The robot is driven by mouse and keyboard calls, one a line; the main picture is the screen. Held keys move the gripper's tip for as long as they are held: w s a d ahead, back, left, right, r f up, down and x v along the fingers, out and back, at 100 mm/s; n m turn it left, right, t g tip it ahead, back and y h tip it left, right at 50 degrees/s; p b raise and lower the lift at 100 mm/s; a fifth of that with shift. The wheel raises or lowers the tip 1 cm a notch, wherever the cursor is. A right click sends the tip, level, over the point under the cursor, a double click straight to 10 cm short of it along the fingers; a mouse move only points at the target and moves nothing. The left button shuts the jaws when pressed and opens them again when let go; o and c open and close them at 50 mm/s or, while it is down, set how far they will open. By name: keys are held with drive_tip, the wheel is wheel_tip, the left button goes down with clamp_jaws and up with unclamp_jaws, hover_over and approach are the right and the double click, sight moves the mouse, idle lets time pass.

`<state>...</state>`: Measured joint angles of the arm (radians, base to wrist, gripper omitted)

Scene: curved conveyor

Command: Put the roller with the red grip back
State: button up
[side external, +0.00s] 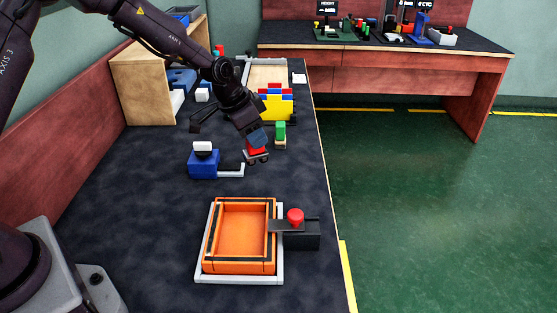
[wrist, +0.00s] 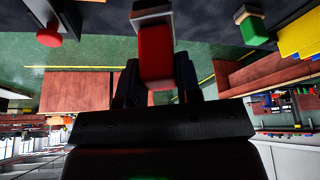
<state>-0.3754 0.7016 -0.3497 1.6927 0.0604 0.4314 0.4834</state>
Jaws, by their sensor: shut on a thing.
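The roller with the red grip (side external: 257,152) is in my gripper (side external: 256,138), over the dark table in the side view. In the wrist view the red grip (wrist: 155,52) sits between the two dark fingers of my gripper (wrist: 157,78), which are shut on it. A pale part of the roller shows past the grip at the top of that view. I cannot tell whether the roller touches the table. A similar piece with a green grip (side external: 280,130) stands just right of my gripper; it also shows in the wrist view (wrist: 254,29).
A blue block (side external: 203,165) with a white top and a pale bracket (side external: 232,171) stands left of the roller. A yellow bin (side external: 278,109) with coloured blocks is behind. In front are an orange tray (side external: 208,245) and a black box (side external: 302,236) with a red button (side external: 295,215).

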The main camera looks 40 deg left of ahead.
drive_tip(key=shift+w+a+f, duration=0.1)
drive_tip(key=shift+w+f, duration=1.2)
drive_tip(key=shift+f, duration=0.4)
drive_tip(key=shift+w+a+f, duration=0.1)
drive_tip(key=shift+w+f, duration=1.25)
drive_tip(key=shift+f, duration=0.35)
drive_tip(key=shift+w+f, duration=1.3)
drive_tip(key=shift+f, duration=0.4)
drive_tip(key=shift+f, duration=0.2)
drive_tip(key=o, duration=0.9)
drive_tip(key=shift+r, duration=0.1)
